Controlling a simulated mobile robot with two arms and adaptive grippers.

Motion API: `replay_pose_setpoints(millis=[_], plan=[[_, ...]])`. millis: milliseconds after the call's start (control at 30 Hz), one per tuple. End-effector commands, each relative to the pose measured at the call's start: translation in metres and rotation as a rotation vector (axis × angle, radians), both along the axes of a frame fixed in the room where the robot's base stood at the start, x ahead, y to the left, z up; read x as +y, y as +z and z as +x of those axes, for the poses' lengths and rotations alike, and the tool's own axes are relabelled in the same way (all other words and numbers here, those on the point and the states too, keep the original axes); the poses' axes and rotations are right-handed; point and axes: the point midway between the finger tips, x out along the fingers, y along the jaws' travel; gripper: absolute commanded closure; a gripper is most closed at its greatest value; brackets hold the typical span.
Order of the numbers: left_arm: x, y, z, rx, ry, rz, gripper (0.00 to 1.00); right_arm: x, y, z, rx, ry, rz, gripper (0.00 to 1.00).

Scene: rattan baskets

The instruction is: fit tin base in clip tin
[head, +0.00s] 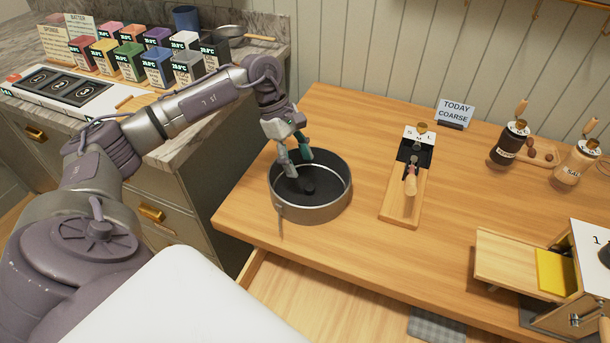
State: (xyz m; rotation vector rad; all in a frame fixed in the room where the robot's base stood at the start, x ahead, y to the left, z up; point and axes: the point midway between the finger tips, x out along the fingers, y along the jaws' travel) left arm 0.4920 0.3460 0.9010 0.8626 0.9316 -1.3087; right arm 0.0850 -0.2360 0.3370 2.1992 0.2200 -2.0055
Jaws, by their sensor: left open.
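The clip tin (308,211) is a round grey metal ring standing on the wooden table, left of the middle. A dark round base (322,193) with a small dark knob at its centre shows inside the ring, low down. Whether it sits level or fully seated cannot be told. My left gripper (299,176) reaches down over the left part of the tin, its fingers apart and empty, beside the knob. The fingers hide part of the base and the tin's back left rim. My right gripper is not in view.
A wooden board with a handled tool (410,182) lies right of the tin. A "TODAY COARSE" sign (455,112), a dark mill (510,143) and a lighter mill (577,162) stand farther right. Several coloured boxes (130,60) stand on the left counter. Table around the tin is clear.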

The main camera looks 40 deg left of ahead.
Motion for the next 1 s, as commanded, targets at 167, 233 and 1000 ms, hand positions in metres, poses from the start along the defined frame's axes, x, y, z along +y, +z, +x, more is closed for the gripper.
replay_pose_setpoints(millis=[167, 233, 1000], plan=[[0.013, 0.030, -0.001, -0.002, 0.000, 0.001, 0.44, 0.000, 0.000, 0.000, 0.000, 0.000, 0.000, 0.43], [0.017, 0.038, -0.001, -0.002, 0.001, 0.001, 0.44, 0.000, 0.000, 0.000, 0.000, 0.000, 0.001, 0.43], [0.020, 0.047, -0.002, 0.001, 0.000, 0.000, 0.44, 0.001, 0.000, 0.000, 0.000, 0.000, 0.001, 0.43]])
